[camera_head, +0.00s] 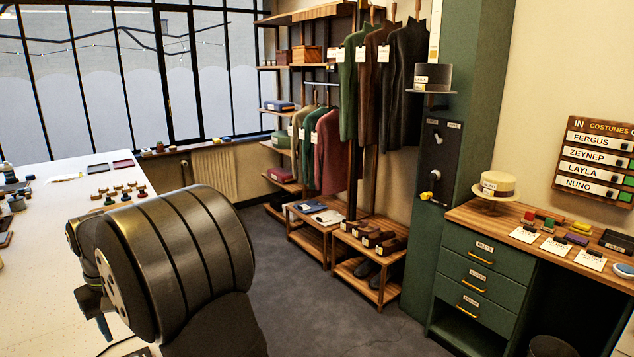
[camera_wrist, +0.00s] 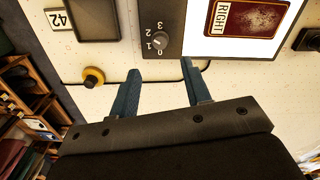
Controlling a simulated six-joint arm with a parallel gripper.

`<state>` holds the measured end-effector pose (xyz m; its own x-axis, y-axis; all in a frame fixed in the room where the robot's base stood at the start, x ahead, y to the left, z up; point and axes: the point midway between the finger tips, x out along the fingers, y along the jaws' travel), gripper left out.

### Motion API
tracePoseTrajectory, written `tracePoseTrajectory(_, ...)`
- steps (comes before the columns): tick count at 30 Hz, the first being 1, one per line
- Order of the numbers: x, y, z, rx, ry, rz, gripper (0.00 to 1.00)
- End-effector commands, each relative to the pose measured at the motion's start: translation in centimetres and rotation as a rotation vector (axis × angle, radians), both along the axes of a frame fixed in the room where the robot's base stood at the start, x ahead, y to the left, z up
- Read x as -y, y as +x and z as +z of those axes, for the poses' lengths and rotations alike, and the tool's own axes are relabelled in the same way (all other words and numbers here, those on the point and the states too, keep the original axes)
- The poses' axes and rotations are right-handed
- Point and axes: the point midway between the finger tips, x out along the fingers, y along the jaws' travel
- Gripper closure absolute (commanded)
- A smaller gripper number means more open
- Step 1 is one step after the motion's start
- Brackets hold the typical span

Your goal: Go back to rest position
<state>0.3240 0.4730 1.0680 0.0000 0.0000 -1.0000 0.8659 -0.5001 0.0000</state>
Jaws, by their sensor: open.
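My gripper (camera_wrist: 160,85) shows in the wrist view with its two blue fingers apart and nothing between them. It points over a white speckled table (camera_wrist: 110,65). Beyond the fingertips is a dark panel with a numbered dial (camera_wrist: 157,38). In the head view a large dark rounded part of my own arm fills the lower left, over the white table (camera_head: 40,240).
In the head view, small stamps (camera_head: 118,190) stand on the table. Open grey floor (camera_head: 310,300) separates it from the green drawer desk (camera_head: 480,272).

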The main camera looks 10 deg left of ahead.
Motion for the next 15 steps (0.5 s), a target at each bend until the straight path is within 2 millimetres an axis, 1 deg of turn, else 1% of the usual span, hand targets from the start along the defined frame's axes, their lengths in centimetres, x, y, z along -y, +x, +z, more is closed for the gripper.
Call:
tracePoseTrajectory(1, 0.0, 0.0, -1.1, -0.002, -0.003, 0.000, 0.56)
tracePoseTrajectory(3, 0.0, 0.0, -2.6, -0.002, -0.003, 0.000, 0.56)
tracePoseTrajectory(9, 0.0, 0.0, -6.1, -0.002, -0.003, 0.000, 0.56)
tracePoseTrajectory(15, 0.0, 0.0, -8.2, -0.001, -0.002, 0.000, 0.56)
